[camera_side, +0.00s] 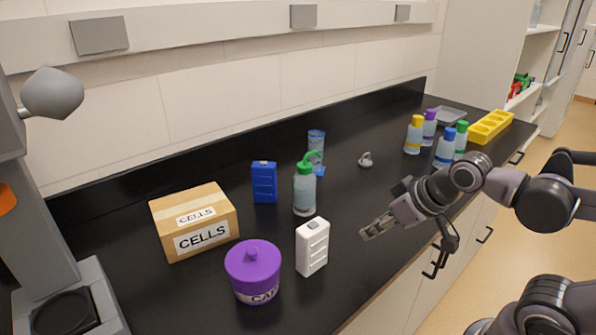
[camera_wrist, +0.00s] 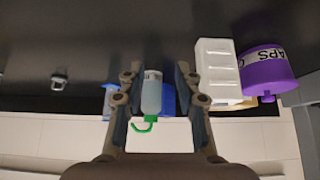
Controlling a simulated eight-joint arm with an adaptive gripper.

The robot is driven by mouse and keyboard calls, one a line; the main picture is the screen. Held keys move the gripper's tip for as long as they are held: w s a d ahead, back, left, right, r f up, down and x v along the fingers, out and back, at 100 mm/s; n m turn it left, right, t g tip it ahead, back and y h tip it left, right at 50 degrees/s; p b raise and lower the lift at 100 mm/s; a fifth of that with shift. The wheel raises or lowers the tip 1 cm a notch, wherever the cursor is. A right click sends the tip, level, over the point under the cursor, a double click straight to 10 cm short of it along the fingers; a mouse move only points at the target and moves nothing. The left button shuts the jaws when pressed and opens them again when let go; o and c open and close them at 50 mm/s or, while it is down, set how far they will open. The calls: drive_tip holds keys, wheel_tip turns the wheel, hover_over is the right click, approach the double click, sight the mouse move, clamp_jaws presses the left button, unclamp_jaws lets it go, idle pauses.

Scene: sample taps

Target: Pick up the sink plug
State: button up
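The sink plug, a small grey piece with a ring-like top (camera_side: 366,160), stands alone on the black bench behind the middle. It also shows at the left of the wrist view, small and dark grey (camera_wrist: 59,80). My gripper (camera_side: 372,232) is above the front part of the bench, its fingers pointing left, apart from the plug. In the wrist view its two fingers (camera_wrist: 157,76) are spread with a clear gap and nothing gripped. The wash bottle shows beyond that gap, and the plug lies well outside it to the left.
A wash bottle with a green top (camera_side: 304,190), a white box (camera_side: 312,247), a blue box (camera_side: 264,183), a purple jar (camera_side: 253,272) and a cardboard box (camera_side: 194,222) stand left of my gripper. Several capped bottles (camera_side: 445,148) and a yellow rack (camera_side: 490,127) stand right. Bench around the plug is clear.

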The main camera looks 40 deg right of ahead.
drive_tip(key=w+d+r+m+g+h, duration=0.2)
drive_tip(key=w+d+r+m, duration=0.25)
drive_tip(key=w+r, duration=0.35)
drive_tip(key=m+g+h, duration=0.2)
drive_tip(key=m+g, duration=0.3)
drive_tip(key=m, duration=0.7)
hover_over(361, 164)
drive_tip(key=a, duration=0.4)
wheel_tip(361, 164, down, 5)
drive_tip(key=x, duration=1)
drive_tip(key=shift+d+f, duration=0.2)
drive_tip(key=shift+d, duration=0.2)
drive_tip(key=shift+c, duration=0.2)
clamp_jaws()
